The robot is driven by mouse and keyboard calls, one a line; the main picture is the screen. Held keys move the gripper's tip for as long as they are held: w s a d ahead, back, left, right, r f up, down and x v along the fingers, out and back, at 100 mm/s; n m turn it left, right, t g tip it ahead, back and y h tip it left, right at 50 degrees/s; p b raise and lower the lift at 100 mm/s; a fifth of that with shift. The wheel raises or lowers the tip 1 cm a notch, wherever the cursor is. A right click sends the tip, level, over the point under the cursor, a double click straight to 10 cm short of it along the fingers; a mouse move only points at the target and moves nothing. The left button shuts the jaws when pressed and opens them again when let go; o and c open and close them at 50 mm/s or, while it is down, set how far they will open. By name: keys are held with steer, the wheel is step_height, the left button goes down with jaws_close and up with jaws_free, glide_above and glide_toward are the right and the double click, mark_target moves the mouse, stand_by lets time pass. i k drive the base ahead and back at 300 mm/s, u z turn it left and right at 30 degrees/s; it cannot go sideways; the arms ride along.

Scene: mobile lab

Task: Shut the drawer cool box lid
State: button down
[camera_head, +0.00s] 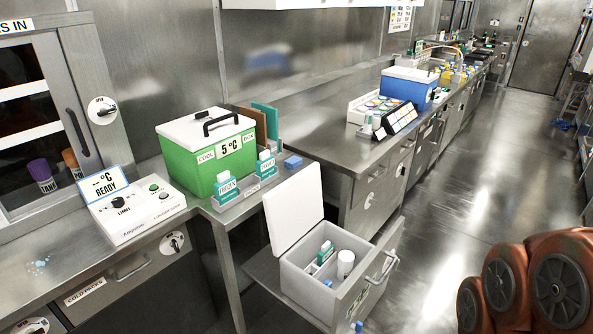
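The drawer cool box (297,284) is a light grey box sitting in a pulled-out drawer (262,272) at the lower middle of the head view. Its lid (293,207) stands open, raised nearly upright on the left side of the box. Inside the box are a white-capped bottle (345,263), a green and white carton (323,255) and other small items. The drawer front with its handle (385,268) is on the right of the box. My gripper is not in view.
A green cool box (205,160) with its white lid on stands on the counter behind the drawer, next to small cartons (227,188). A control panel (135,209) is at left. A blue box (405,88) stands on the far counter.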

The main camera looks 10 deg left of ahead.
mark_target(293, 206)
steer(key=u, duration=0.35)
steer(key=i, duration=0.65)
steer(key=u, duration=0.8)
steer(key=i, duration=0.3)
steer(key=u, duration=0.35)
